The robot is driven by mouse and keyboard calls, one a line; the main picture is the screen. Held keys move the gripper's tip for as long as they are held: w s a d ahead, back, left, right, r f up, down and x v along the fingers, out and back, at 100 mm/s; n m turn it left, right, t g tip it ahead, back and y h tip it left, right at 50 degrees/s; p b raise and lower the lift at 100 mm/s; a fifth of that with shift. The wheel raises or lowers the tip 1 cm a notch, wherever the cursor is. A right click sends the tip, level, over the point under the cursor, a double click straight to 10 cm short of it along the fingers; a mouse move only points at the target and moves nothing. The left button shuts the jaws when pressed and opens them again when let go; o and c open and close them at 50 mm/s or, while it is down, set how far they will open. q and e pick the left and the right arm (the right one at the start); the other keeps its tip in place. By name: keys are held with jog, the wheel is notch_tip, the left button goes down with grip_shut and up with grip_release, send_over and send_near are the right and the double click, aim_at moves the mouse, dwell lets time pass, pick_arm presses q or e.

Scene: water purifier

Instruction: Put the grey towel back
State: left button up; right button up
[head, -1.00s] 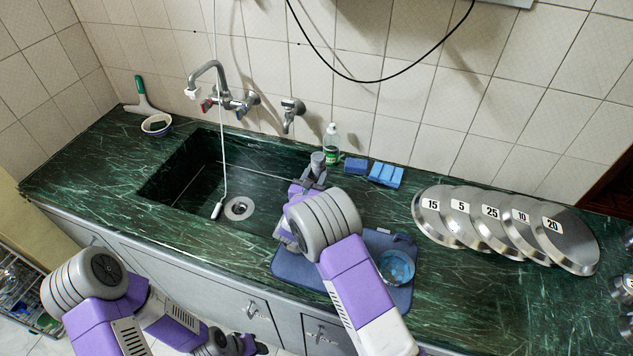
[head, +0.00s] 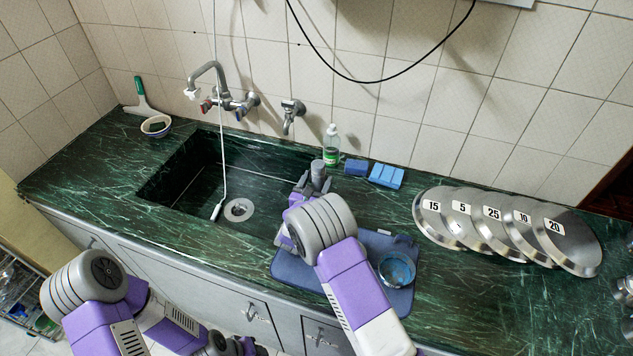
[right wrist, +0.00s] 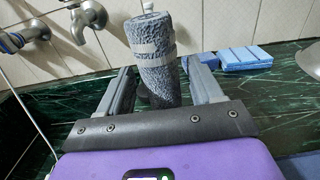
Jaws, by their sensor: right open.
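The grey towel (head: 317,173) is a tight upright roll with a pale band, near the back right corner of the sink. In the right wrist view the towel (right wrist: 155,65) stands up between the fingers of my right gripper (right wrist: 158,85). The fingers are spread, one on each side, and a gap shows beside the roll. The towel's foot is partly hidden, so what it rests on is unclear. In the head view my right gripper (head: 309,187) is partly covered by its own wrist. My left gripper (head: 228,346) is low at the bottom edge, its fingers unclear.
A soap bottle (head: 332,145) and blue sponges (head: 385,175) stand behind the towel. The sink (head: 195,190) is to its left. A blue mat (head: 290,268) with a glass bowl (head: 397,270) lies in front. Numbered metal discs (head: 490,225) lie to the right.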

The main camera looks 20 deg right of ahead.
jog(key=shift+r, duration=0.2)
jog(key=p+v, duration=0.1)
jog(key=v, duration=1.1)
